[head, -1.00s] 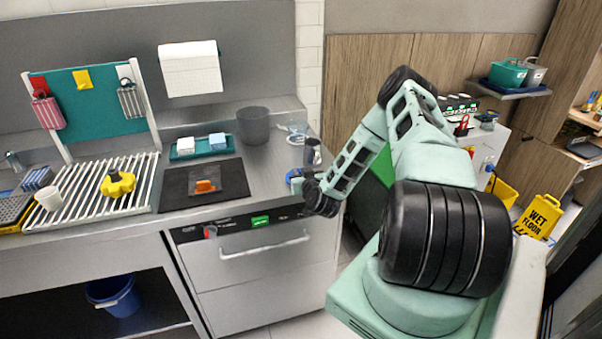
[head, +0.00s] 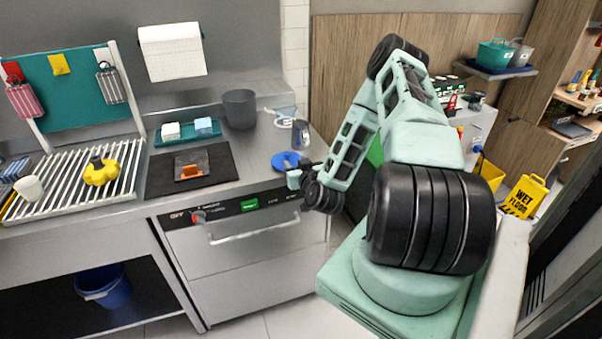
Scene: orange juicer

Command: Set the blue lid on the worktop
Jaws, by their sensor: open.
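The blue lid (head: 286,161) is a round disc at the right end of the steel worktop (head: 258,176), close to its front edge. It appears to lie flat on the worktop, though its near right side is partly hidden by my gripper. My gripper (head: 297,170) is at the lid's right side, at the end of my pale green arm. The jaws are open and small in the picture. Whether they touch the lid cannot be told.
A grey canister (head: 300,134) stands just behind the lid, and a dark grey bin (head: 239,109) stands farther back. A black mat (head: 217,177) with an orange-topped item lies to the left. A drying rack (head: 62,188) holds a yellow object.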

